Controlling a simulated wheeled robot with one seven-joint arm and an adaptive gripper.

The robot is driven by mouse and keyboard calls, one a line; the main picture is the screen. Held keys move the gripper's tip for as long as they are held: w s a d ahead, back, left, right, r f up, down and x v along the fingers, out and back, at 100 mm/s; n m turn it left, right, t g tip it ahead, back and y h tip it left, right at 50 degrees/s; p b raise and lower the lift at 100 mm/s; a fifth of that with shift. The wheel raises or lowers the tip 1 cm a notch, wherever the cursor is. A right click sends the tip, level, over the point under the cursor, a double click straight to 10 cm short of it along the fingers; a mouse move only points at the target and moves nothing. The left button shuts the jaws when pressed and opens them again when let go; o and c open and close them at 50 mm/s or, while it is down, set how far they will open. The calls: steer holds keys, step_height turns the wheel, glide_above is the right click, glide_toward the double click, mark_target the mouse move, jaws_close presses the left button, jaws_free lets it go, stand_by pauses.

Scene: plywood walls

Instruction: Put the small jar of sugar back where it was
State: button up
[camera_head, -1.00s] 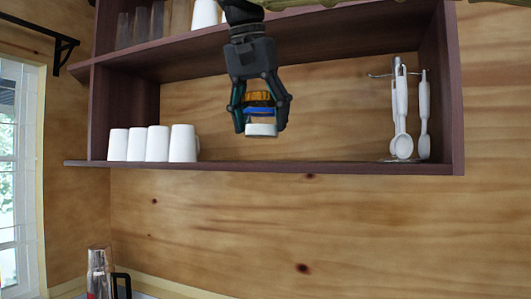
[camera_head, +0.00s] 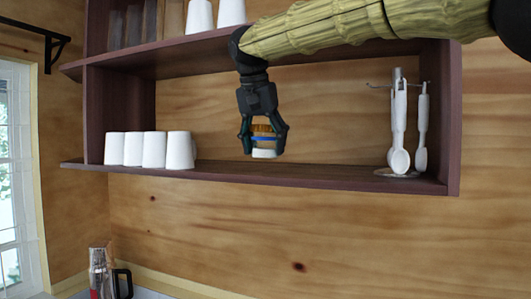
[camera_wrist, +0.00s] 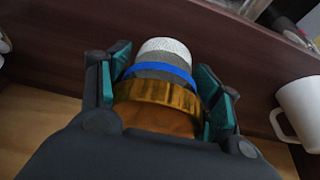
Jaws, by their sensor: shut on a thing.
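My gripper (camera_head: 264,140) is shut on the small jar (camera_head: 264,153), which has an amber-brown upper part, a blue band and a white end pointing down. The jar hangs between the fingers at the lower shelf (camera_head: 310,175) of the dark wooden shelf unit, right of the white cups. Whether its lower end touches the board I cannot tell. In the wrist view my gripper (camera_wrist: 165,90) has its teal-padded fingers on both sides of the jar (camera_wrist: 160,100), whose white end, grey part, blue band and gold-coloured ring show.
Several white cups (camera_head: 180,150) stand on the lower shelf at left; one cup (camera_wrist: 300,110) shows in the wrist view. White utensils (camera_head: 399,130) hang on a stand at right. More cups (camera_head: 199,16) stand on the upper shelf. The board between jar and utensils is clear.

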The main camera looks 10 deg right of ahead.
mark_target(265, 156)
steer(key=shift+w+r, duration=0.1)
steer(key=shift+r, duration=0.1)
steer(key=shift+f+p, duration=0.25)
steer(key=shift+p, duration=0.15)
steer(key=p+x, duration=0.1)
steer(key=x, duration=0.1)
steer(key=shift+f, duration=0.3)
steer(key=shift+a+f+p, duration=0.25)
steer(key=shift+f+p, duration=0.05)
steer(key=shift+f, duration=0.1)
steer(key=o, duration=1.2)
steer(key=shift+d, duration=0.1)
steer(key=b+v, duration=0.3)
steer(key=v, duration=0.9)
steer(key=shift+b, duration=0.35)
steer(key=shift+f, duration=0.15)
